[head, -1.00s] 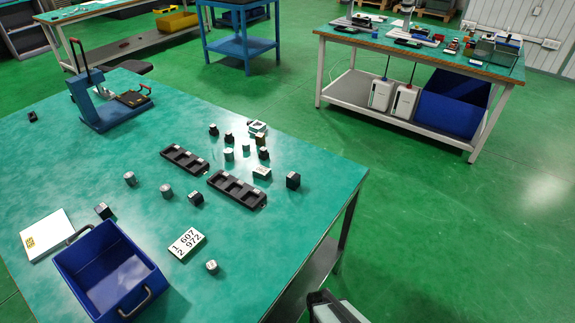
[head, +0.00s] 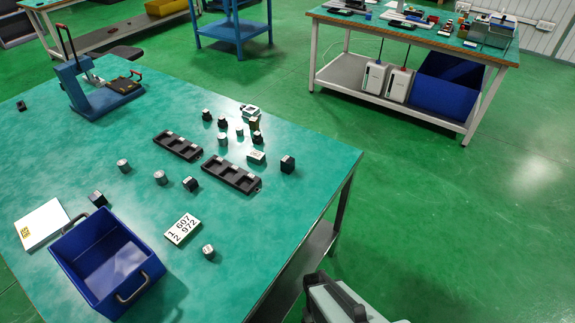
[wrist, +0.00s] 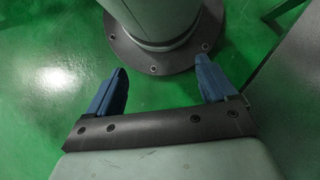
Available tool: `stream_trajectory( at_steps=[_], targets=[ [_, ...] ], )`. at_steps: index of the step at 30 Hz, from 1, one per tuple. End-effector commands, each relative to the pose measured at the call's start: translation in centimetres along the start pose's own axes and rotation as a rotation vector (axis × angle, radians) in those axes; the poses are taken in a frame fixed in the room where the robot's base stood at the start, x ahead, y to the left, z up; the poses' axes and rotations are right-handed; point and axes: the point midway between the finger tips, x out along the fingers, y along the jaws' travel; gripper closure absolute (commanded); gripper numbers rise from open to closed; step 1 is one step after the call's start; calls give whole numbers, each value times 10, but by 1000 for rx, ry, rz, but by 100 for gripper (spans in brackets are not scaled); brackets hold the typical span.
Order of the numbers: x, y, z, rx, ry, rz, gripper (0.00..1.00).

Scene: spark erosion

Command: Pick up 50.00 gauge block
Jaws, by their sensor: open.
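The 50.00 gauge block cannot be singled out; no such marking is readable in the head view. Several small dark and metallic pieces stand on the green-topped table (head: 120,215). Among them is a small pale-faced block (head: 256,157) near the right edge, its marking too small to read. A dark block (head: 288,164) stands to its right. My gripper (wrist: 161,72) shows in the wrist view, with two blue fingers apart and nothing between them. Green floor and a round grey base lie beyond the fingers, away from the table top.
Two black slotted holders (head: 231,178) (head: 178,146) lie mid-table. A blue bin (head: 141,250) stands at the front left, beside a white box (head: 41,222). A number plate (head: 182,229) lies right of the bin. A blue stand (head: 100,102) is at the back left.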

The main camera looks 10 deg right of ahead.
Motion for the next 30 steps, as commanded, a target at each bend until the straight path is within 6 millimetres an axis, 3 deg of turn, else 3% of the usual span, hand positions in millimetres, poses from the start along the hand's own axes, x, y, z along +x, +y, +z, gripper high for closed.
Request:
stream_trajectory(
  at_steps=[5, 12, 16, 20, 26, 30],
  targets=[
    [0, 0, 0, 0, 0, 0, 32],
    [-1, 0, -1, 2, 1, 0, 32],
    [-9, 1, -12, 23, 18, -7, 32],
    [-32, 2, -38, 79, 59, -23, 32],
    [-83, 10, -85, 198, 141, -59, 32],
    [-120, 28, -123, 287, 215, -67, 32]
  ],
)
